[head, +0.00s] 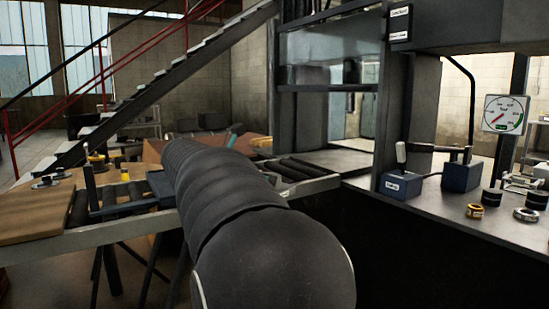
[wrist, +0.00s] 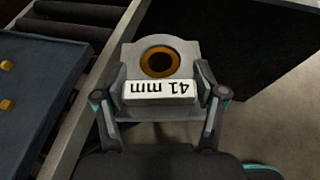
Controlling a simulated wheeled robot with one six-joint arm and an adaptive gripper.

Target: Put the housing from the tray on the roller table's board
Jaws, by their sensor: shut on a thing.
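The housing (wrist: 192,58) is a grey block with a round bore lined in orange-brown and a white label reading "41 mm", upside down in the wrist view. My gripper (wrist: 163,108) is shut on it, one finger at each side. The housing is held beside the roller table's metal rail, over a dark area. A dark blue tray (wrist: 32,85) with small yellow pieces lies on the rollers at left. In the head view my arm hides the housing and most of the gripper. A wooden board (head: 32,212) lies at the left end of the roller table (head: 130,222).
Rollers (head: 300,170) show bare right of my arm. A staircase (head: 170,85) rises behind.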

